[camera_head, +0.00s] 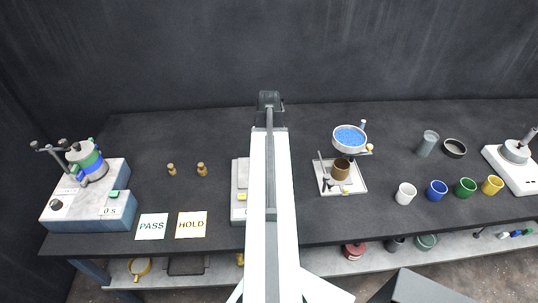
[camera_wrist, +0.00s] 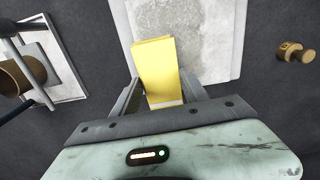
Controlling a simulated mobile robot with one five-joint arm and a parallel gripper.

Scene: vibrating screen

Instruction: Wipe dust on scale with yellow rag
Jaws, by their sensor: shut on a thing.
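The yellow rag (camera_wrist: 156,68) is held between the two fingers of my gripper (camera_wrist: 161,88) in the wrist view, its free end pointing over the scale. The scale (camera_wrist: 222,62) is a pale slab with a mottled grey dusty patch (camera_wrist: 190,22) on its plate. The rag overlaps the plate's lower left part in this view; I cannot tell whether it touches. In the head view, my arm hides most of the scale (camera_head: 239,190), leaving its left side visible. The rag and fingers cannot be made out there.
A white tray (camera_head: 355,185) with a brown cup (camera_head: 340,169) and a stand with a blue-filled sieve (camera_head: 349,137) is close right of the scale. Two brass weights (camera_head: 202,169) stand to its left, beyond the PASS (camera_head: 152,227) and HOLD (camera_head: 191,225) cards. Several mugs are farther right.

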